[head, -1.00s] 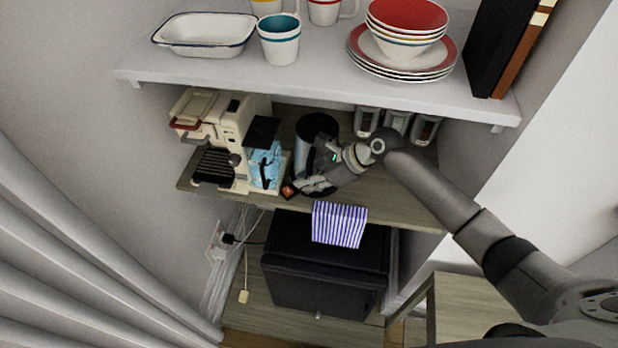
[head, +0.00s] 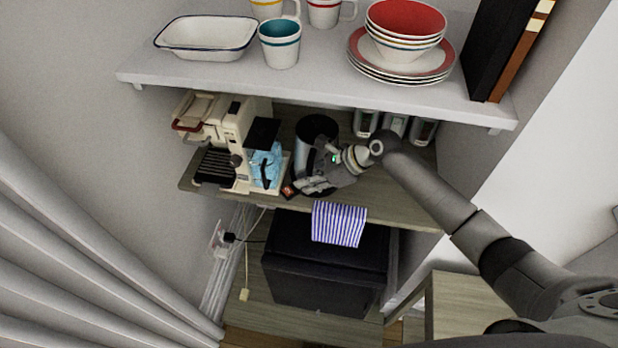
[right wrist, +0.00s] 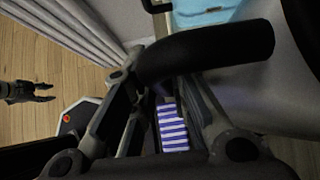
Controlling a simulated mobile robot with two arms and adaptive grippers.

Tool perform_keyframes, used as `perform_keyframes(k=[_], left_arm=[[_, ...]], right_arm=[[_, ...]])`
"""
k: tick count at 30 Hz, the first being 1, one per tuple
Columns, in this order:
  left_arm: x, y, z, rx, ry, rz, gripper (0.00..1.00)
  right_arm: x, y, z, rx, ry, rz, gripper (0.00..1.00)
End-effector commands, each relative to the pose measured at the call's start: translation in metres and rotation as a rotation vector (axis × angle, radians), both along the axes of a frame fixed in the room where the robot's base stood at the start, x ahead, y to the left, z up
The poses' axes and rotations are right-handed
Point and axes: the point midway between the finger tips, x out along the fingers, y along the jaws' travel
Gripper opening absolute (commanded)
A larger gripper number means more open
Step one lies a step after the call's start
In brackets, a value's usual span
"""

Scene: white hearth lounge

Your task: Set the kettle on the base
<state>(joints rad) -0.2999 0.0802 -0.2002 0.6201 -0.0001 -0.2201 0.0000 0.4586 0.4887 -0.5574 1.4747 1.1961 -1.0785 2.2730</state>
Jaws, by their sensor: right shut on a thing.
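The kettle (head: 305,150), a silver cylinder with a dark top, stands upright on the lower wooden shelf. My right gripper (head: 308,187) is at its front, low near the shelf edge, and hides part of it. In the right wrist view the black curved kettle handle (right wrist: 205,52) crosses between the fingers, with the grey kettle body (right wrist: 285,85) beyond. The right gripper is shut on the handle. The base is mostly hidden; I cannot tell whether the kettle rests on it. My left gripper (right wrist: 44,92) shows far off at the left of the wrist view, open and empty.
A cream coffee machine (head: 235,125) and a blue-filled container (head: 265,165) stand left of the kettle. Several canisters (head: 395,124) stand behind right. The upper shelf (head: 320,78) with dishes overhangs. A striped cloth (head: 339,223) hangs at the front edge. The shelf right of my gripper is clear.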

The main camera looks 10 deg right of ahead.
Motion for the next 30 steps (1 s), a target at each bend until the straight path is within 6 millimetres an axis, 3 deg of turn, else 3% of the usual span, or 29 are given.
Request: perform_keyframes(k=[8,30], left_arm=[[0.0,0.0,0.0,0.0,0.0,0.0,0.4],[0.0,0.0,-0.003,0.0,0.0,0.0,0.4]], right_arm=[[0.003,0.001,0.005,0.005,-0.014,-0.001,0.0],[0.003,0.001,-0.006,0.005,-0.014,-0.001,0.0]])
